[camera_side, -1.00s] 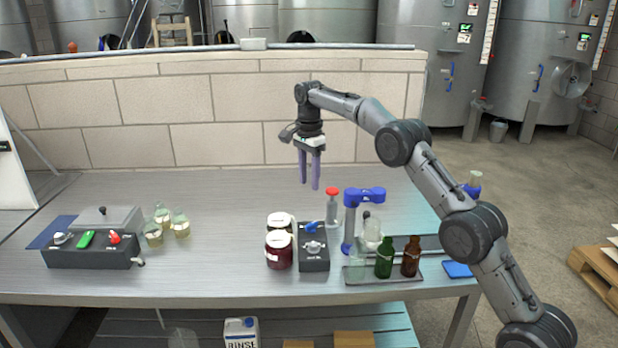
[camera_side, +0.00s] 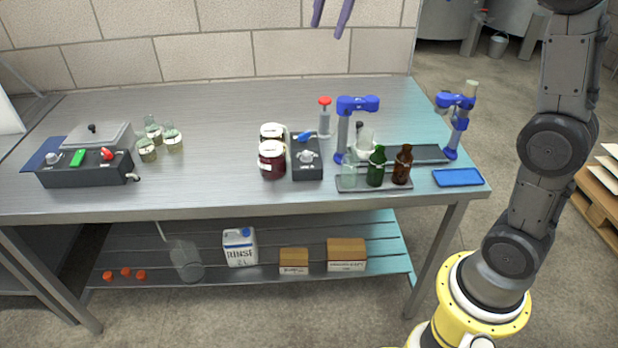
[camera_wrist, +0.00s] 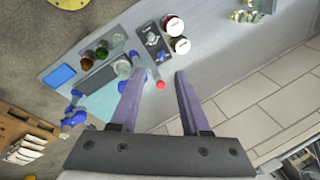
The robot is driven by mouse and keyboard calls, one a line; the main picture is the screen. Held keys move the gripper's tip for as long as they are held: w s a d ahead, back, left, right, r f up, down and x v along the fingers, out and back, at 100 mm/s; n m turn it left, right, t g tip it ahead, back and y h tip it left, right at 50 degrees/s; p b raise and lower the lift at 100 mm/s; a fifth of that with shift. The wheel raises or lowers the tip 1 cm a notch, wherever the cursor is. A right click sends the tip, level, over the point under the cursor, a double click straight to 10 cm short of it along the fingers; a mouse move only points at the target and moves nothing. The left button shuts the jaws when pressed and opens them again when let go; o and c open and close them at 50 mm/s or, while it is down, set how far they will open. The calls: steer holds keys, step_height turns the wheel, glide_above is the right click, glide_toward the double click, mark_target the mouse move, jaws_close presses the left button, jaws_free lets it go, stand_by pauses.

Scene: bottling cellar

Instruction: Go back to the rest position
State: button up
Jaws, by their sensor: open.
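My gripper (camera_side: 327,30) shows only as two purple fingers at the top edge of the side view, high above the back of the steel table (camera_side: 230,110). The rest of the hand is out of that picture. In the wrist view my gripper (camera_wrist: 155,76) has its fingers apart, with nothing between them. The fingers touch nothing; the table with its bottles and devices lies below, at a distance.
A red-topped dispenser (camera_side: 325,120), blue-topped stand (camera_side: 343,130), dark jars (camera_side: 271,160) and green bottle (camera_side: 377,168) stand on the table. A control box (camera_side: 85,172) and small flasks (camera_side: 172,140) stand left. A block wall (camera_side: 200,50) is behind.

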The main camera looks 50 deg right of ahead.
steer(key=s+a+f+n+t, duration=0.1)
steer(key=s+a+n, duration=0.15)
steer(key=s, duration=0.55)
steer(key=s+a+f+n+t, duration=0.15)
steer(key=s+n, duration=0.25)
steer(key=s, duration=0.5)
steer(key=s+f+n, duration=0.9)
steer(key=f, duration=0.5)
steer(key=shift+a, duration=0.35)
